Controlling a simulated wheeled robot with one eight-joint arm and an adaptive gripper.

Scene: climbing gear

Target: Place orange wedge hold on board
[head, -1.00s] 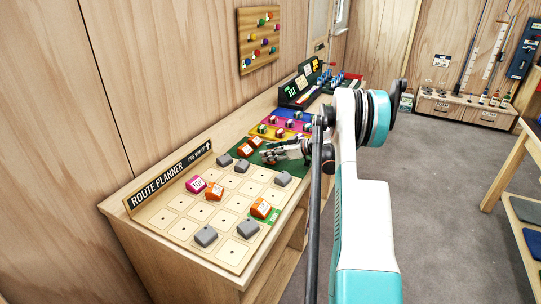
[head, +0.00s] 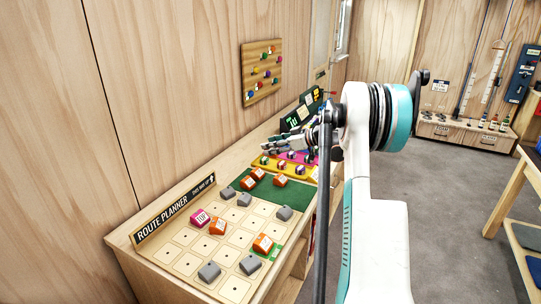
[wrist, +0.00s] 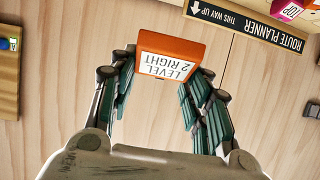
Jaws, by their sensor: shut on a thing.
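An orange wedge hold (wrist: 178,48) with a white label reading "LEVEL 2 RIGHT" sits between the fingertips of my gripper (wrist: 165,72) in the wrist view. The gripper is shut on it, and bare wood shows behind. In the head view my gripper (head: 268,143) points left above the far end of the bench; the held hold is too small to make out there. The route planner board (head: 183,262) lies nearer, below the gripper. It bears a magenta hold (head: 200,218), orange holds (head: 218,227) and several grey holds (head: 209,271).
Loose orange holds (head: 281,181) lie on or by a green mat (head: 262,190) beyond the board. Yellow and pink trays (head: 270,162) with small pieces stand farther back. The wooden wall (head: 180,100) rises close behind the bench. Several board squares are bare.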

